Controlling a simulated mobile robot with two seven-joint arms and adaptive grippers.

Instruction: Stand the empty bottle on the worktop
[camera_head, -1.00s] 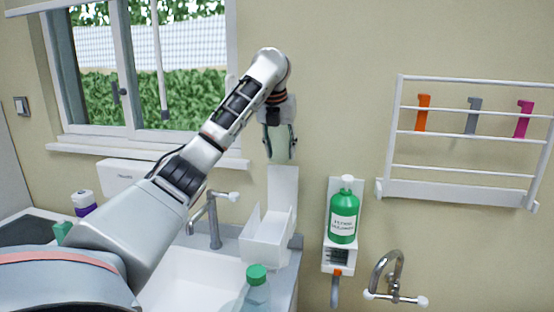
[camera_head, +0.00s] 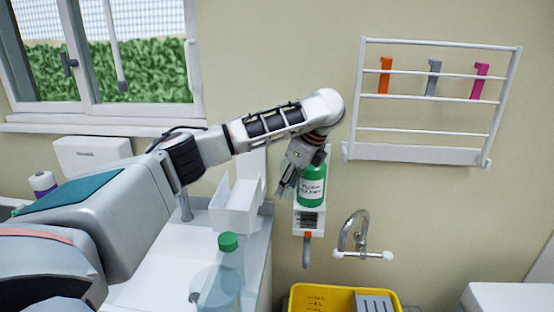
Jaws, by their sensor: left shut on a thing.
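My left gripper (camera_head: 287,182) is in front of the wall, below its wrist, and points down and left. It is shut on a small pale greenish thing, mostly hidden by the fingers; I cannot tell its full shape. Just right of it, a full-looking green bottle (camera_head: 312,187) with a white label sits in a wall holder, its top hidden by my wrist. My right gripper is out of view.
A white open box (camera_head: 235,212) stands at the back of the worktop beside a sink (camera_head: 150,285). A yellow bucket (camera_head: 300,300) stands below. A white wall rack (camera_head: 425,154) with coloured hooks hangs above.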

